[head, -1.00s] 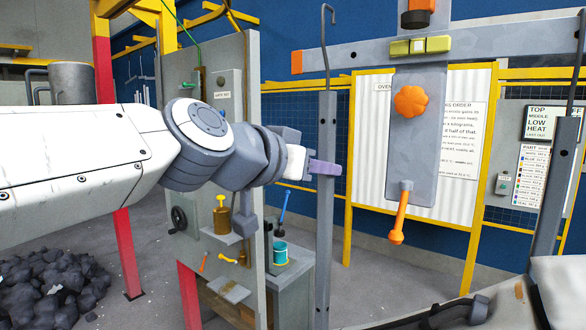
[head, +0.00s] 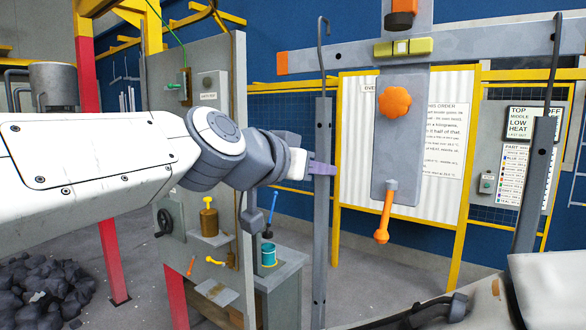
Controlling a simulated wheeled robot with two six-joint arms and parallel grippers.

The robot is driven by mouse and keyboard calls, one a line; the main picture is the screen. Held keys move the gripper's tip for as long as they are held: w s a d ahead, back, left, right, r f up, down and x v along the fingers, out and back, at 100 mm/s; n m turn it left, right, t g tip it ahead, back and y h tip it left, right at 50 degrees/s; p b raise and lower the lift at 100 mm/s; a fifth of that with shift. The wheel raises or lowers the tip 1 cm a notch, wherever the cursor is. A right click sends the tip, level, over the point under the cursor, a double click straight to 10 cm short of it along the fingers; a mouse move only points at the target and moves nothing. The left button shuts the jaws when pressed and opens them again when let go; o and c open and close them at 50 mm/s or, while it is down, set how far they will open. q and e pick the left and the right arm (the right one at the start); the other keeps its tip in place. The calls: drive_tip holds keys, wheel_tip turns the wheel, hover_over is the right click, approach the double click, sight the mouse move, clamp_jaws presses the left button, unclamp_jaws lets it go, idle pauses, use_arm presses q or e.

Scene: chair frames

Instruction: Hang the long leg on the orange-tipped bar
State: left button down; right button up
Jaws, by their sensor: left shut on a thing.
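The long leg (head: 320,215) is a grey upright strip with a thin wire hook (head: 325,50) at its top. My left gripper (head: 322,169) has purple fingers shut on the leg's upper part and holds it nearly upright. The orange-tipped bar (head: 350,57) is a grey horizontal bar with its orange end (head: 282,63) at the left. The hook's shaft crosses in front of the bar, just right of the orange end, with its bend above the bar's top edge. I cannot tell whether they touch. My right gripper is not visible.
A grey upright plate with an orange knob (head: 395,102) and orange handle (head: 384,215) stands right of the leg. Another grey leg (head: 535,185) with a hook stands farther right. A grey panel (head: 240,150) with tools is behind my left arm. Coal (head: 40,290) lies lower left.

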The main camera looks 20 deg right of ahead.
use_arm(q)
drive_tip(key=shift+b, duration=0.4)
idle(0.3)
drive_tip(key=shift+w+d+r, duration=0.15)
drive_tip(key=shift+w+d, duration=0.05)
drive_tip(key=shift+d, duration=0.1)
idle(0.3)
drive_tip(key=shift+w+d+p, duration=0.35)
drive_tip(key=shift+w+d, duration=0.1)
drive_tip(key=shift+d, duration=0.1)
drive_tip(key=shift+w+d, duration=0.2)
drive_tip(key=shift+d, duration=0.05)
idle(0.5)
drive_tip(key=shift+w+d, duration=0.2)
drive_tip(key=shift+d, duration=0.1)
drive_tip(key=shift+w+d, duration=0.2)
drive_tip(key=shift+d, duration=0.05)
idle(0.4)
